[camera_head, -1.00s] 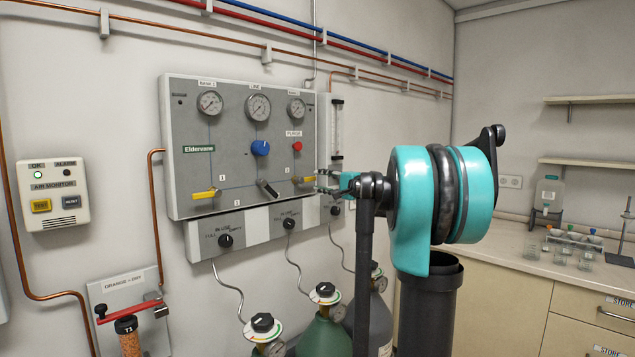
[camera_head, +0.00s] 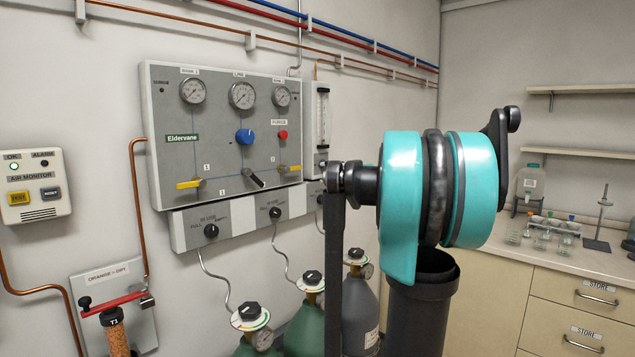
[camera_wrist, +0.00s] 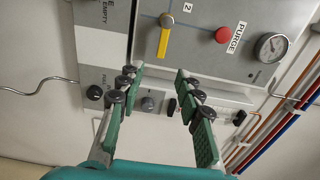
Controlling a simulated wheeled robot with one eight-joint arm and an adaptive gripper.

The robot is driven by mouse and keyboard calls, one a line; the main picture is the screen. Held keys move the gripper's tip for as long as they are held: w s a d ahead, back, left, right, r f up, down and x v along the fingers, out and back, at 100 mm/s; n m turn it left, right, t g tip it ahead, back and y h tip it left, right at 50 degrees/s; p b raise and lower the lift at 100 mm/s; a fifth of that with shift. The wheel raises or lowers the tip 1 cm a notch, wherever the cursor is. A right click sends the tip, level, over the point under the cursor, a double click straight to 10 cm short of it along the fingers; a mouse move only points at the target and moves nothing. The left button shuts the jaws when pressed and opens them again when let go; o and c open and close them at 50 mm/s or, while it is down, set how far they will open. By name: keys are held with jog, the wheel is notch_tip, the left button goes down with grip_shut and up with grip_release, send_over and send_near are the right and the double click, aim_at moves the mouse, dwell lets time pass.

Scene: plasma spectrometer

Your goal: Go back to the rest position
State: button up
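My gripper (camera_wrist: 160,85) shows in the wrist view with its two green-padded fingers spread apart and nothing between them. In that view the gas panel (camera_wrist: 215,45) lies beyond the fingertips, with a yellow lever (camera_wrist: 163,40) and a red purge button (camera_wrist: 222,35). In the head view my teal arm (camera_head: 402,200) stands in front of the wall, right of the gas panel (camera_head: 215,150). The gripper itself is hidden in the head view. The panel carries gauges, a blue knob (camera_head: 244,137), two yellow levers and a dark lever (camera_head: 253,178).
Several gas cylinders (camera_head: 307,330) stand under the panel, close to my arm. A red-handled valve with an orange drying tube (camera_head: 115,335) is at lower left, below an air monitor (camera_head: 35,185). A bench with glassware (camera_head: 560,257) is at right.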

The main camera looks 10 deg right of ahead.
jog(key=s+a+f+n+g+h, duration=0.1)
jog(key=s+a+f+n+g, duration=0.1)
jog(key=s+a+f, duration=0.45)
jog(key=s+a+f+n+g+h, duration=0.1)
jog(key=s+a+f+n+g, duration=0.15)
jog(key=f, duration=0.75)
jog(key=s+a+f+n+g+h, duration=0.1)
jog(key=s+a+f+n+g, duration=0.15)
jog(key=s+f, duration=0.4)
jog(key=s+d+f+n+g+h, duration=0.2)
jog(key=s+f+h, duration=0.1)
jog(key=s+f, duration=0.7)
jog(key=s+d+f+n+g+h, duration=0.1)
jog(key=s+f+h, duration=0.3)
jog(key=s+f, duration=0.6)
notch_tip(320, 180, down, 3)
jog(key=shift+d+r+n+g, duration=0.15)
jog(key=shift+d+n+g, duration=0.25)
jog(key=shift+n, duration=0.3)
jog(key=shift+w+a, duration=0.1)
